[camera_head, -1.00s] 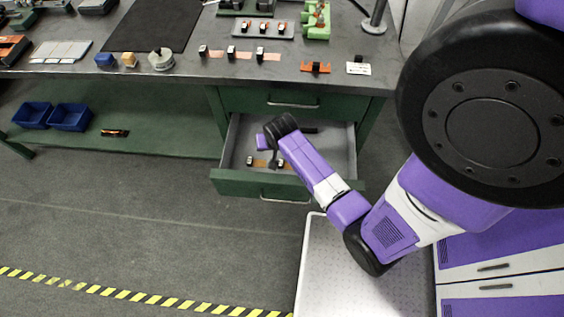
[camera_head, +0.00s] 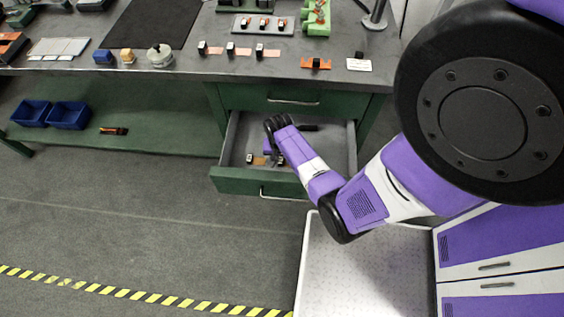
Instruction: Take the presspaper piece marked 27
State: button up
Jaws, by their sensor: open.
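The open drawer (camera_head: 232,140) of the green bench holds small tan pieces with black-and-white blocks on them. One tan piece (camera_head: 260,160) lies near the drawer's front, with a block (camera_head: 249,158) at its left. Another block (camera_head: 281,162) shows just right of it. No number is readable, so I cannot tell which piece is marked 27. My gripper (camera_head: 276,157) is inside the drawer, low over these pieces and largely hidden by my purple wrist. It is open. I see no piece held, and cannot tell whether it touches one.
The drawer's front wall (camera_head: 240,182) and side walls close in around my gripper. A dark item (camera_head: 305,127) lies at the drawer's back. The benchtop (camera_head: 190,85) above carries several copper-coloured strips with blocks, an orange holder (camera_head: 316,64) and a white card (camera_head: 359,65).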

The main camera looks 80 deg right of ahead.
jog(key=shift+f, duration=0.15)
grip_shut()
dwell(0.4)
